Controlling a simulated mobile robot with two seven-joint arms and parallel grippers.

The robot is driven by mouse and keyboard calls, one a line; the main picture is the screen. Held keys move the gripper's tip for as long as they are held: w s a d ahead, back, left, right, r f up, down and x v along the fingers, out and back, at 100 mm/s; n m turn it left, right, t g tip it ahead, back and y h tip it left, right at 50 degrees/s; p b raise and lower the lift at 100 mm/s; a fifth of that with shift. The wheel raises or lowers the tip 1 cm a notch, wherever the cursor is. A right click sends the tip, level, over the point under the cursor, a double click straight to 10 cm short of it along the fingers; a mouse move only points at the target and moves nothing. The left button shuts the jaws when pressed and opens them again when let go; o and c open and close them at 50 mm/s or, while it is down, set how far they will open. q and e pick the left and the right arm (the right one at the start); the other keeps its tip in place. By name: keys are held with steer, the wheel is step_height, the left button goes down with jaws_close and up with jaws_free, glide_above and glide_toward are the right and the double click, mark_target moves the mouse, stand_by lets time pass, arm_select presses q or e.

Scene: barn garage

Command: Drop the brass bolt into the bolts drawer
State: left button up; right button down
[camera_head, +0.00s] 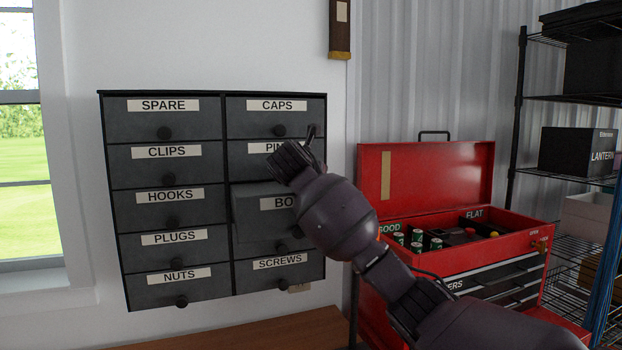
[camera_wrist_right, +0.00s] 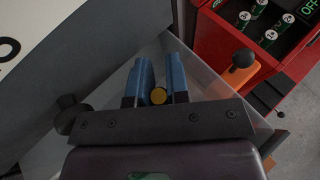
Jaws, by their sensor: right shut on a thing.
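The brass bolt (camera_wrist_right: 158,96) shows as a small round yellow end between the blue fingers of my right gripper (camera_wrist_right: 157,72), which is shut on it. In the head view my right gripper (camera_head: 296,154) is in front of the cabinet's right column, over the PINS label and just above the bolts drawer. The bolt is hidden there. The bolts drawer (camera_head: 249,223), its label partly covered and reading "BO", stands out from the cabinet, pulled partly open. My left gripper is not in view.
The grey drawer cabinet (camera_head: 168,221) hangs on the wall with several labelled drawers and round knobs. An open red toolbox (camera_head: 425,172) stands to its right, holding green cylinders. A wooden surface (camera_head: 250,333) lies below. A wire shelf (camera_head: 570,98) is at far right.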

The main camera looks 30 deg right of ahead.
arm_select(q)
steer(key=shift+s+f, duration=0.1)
arm_select(e)
steer(key=shift+f, duration=0.55)
steer(key=c, duration=1.4)
jaws_free()
steer(key=shift+r, duration=0.6)
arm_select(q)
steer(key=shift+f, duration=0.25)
arm_select(e)
steer(key=v, duration=1.2)
